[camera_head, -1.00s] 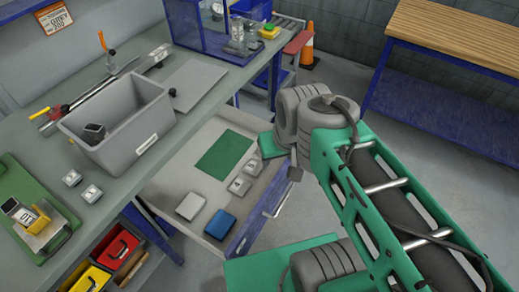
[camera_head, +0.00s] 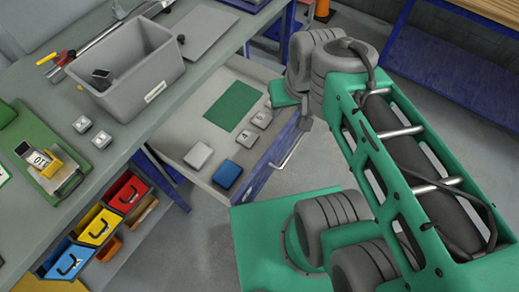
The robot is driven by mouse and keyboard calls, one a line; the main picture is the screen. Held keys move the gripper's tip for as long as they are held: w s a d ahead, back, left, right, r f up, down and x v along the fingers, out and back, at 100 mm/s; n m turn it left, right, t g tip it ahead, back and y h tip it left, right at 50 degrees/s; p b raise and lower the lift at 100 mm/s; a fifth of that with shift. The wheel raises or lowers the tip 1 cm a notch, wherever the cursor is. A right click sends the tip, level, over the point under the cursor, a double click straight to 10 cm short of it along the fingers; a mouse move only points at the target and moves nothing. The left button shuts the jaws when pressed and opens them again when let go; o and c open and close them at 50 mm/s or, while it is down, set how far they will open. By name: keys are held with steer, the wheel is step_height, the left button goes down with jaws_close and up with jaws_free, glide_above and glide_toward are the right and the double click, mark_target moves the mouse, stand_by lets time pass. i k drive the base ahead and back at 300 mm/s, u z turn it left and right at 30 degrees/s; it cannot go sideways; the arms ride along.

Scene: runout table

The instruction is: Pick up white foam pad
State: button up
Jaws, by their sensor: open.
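The white foam pad (camera_head: 198,155) is a pale, flat, rounded square lying in the open drawer (camera_head: 180,140) under the bench. A blue pad (camera_head: 227,174) lies just right of and nearer than it, a small gap apart. My gripper (camera_head: 305,122) shows only as a small dark grey piece below my wrist, over the drawer's right side; the rest is hidden behind my arm. It is well to the right of the white pad and apart from it. Nothing shows held in it.
The drawer also holds a green mat (camera_head: 232,106) and several small light blocks (camera_head: 243,137). A grey bin (camera_head: 128,75) stands on the bench above, near the drawer's left side. Red, yellow and blue boxes (camera_head: 97,226) sit below the bench. Floor is clear in front.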

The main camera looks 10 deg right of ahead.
mark_target(198, 157)
steer(key=z, duration=1.4)
steer(key=i, duration=1.1)
steer(key=u, duration=4.65)
